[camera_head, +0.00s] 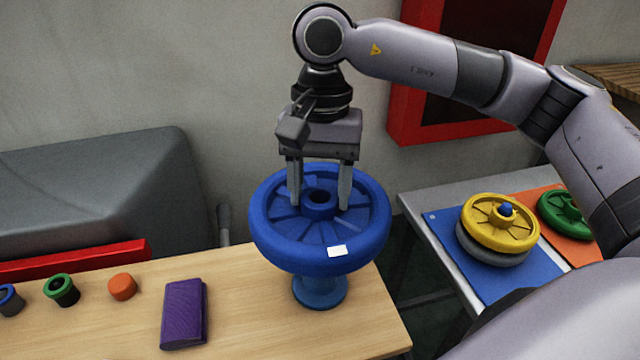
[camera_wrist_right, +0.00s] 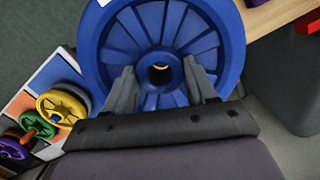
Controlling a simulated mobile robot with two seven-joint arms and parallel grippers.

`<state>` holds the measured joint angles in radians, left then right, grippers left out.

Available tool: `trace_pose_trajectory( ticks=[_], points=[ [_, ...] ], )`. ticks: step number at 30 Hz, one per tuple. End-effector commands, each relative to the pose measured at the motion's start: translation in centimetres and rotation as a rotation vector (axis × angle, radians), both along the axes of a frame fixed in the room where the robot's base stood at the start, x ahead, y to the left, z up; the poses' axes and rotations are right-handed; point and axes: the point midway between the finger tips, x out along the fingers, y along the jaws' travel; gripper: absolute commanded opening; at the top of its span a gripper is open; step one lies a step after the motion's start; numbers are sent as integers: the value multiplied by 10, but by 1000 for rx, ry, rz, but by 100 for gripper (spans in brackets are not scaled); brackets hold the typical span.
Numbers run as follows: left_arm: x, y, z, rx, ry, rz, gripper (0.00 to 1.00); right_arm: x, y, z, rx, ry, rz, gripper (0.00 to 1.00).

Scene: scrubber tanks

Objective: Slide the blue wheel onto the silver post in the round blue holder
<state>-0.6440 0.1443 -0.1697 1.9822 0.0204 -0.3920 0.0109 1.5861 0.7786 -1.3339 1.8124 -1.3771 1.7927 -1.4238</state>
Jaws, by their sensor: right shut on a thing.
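The blue wheel (camera_head: 290,245) is level over the left table's right end, with a small white label on its rim. My right gripper (camera_head: 319,203) points down and is shut on the wheel, its fingers on either side of the central hub. The wrist view also shows the blue wheel (camera_wrist_right: 110,62) with both fingers beside its hub; the hub hole is dark with a tan patch. The round blue holder (camera_head: 320,291) stands on the table directly beneath the wheel. The wheel hides its top, and I cannot tell whether they touch. The silver post is hidden. My left gripper is not in view.
The wooden table (camera_head: 240,310) bears a purple case (camera_head: 184,314), an orange piece (camera_head: 122,286) and a green ring piece (camera_head: 62,290). At right, a yellow wheel (camera_head: 486,233) sits over a grey one on a blue mat (camera_head: 450,239); a green wheel (camera_head: 570,217) lies beyond.

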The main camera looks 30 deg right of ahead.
Motion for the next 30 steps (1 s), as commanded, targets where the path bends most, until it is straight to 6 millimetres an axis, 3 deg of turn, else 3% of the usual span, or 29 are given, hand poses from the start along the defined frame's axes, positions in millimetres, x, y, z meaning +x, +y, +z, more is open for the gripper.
trace_pose_trajectory(
  ticks=[10,30],
  points=[
    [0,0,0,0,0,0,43,0,0,1,3,-3,1,0],
    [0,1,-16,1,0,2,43,0,1,-16,2,-3,1,0]
  ],
)
